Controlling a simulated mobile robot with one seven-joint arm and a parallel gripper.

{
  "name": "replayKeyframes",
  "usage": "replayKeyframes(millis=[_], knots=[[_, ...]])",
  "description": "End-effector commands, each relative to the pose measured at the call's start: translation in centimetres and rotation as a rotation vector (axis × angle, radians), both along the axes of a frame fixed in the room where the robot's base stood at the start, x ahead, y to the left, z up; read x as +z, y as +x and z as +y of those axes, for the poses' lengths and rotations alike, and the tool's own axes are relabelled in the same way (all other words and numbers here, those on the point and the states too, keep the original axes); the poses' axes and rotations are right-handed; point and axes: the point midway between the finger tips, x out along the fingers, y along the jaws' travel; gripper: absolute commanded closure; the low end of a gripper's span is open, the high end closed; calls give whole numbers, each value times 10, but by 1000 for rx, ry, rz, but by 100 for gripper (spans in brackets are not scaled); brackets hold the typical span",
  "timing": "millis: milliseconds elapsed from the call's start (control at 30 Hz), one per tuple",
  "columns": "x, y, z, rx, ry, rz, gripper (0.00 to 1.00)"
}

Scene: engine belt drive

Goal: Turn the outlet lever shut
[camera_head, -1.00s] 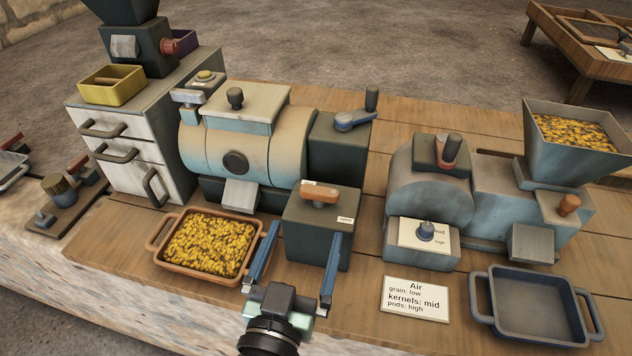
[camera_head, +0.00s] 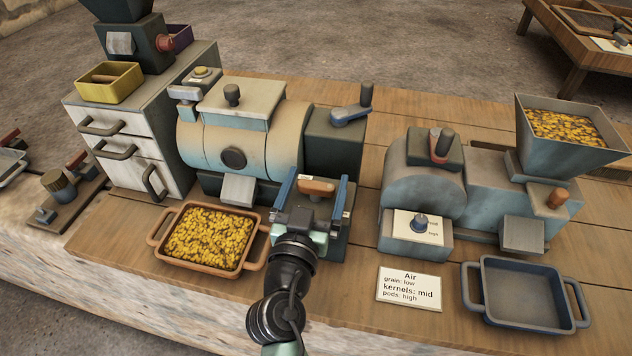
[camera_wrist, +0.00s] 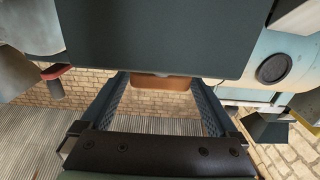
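An orange lever handle (camera_head: 317,186) lies on top of the dark box (camera_head: 335,247) at the front of the drum machine. It also shows in the wrist view as an orange-brown bar (camera_wrist: 160,82). My gripper (camera_head: 318,178) is open, with its blue fingers on either side of this handle. In the wrist view the bar sits between the fingertips (camera_wrist: 161,88), with gaps on both sides; contact is not visible. Another orange handle (camera_head: 558,197) is on the right machine, below its hopper. I cannot read which handle is marked as the outlet lever.
A tray of yellow kernels (camera_head: 209,239) stands left of my gripper. An empty blue tray (camera_head: 523,292) and an air card (camera_head: 410,289) lie to the right.

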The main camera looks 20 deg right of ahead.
Motion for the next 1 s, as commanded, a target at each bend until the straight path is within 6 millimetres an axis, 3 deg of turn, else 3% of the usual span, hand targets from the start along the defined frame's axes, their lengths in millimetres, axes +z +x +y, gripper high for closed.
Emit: replayKeyframes(millis=[33, 300, 367, 1000], knots=[[0, 0, 0, 0, 0, 0, 16], [0, 0, 0, 0, 0, 0, 65], [0, 0, 0, 0, 0, 0, 73], [2, 1, 0, 149, 0, 14, 73]])
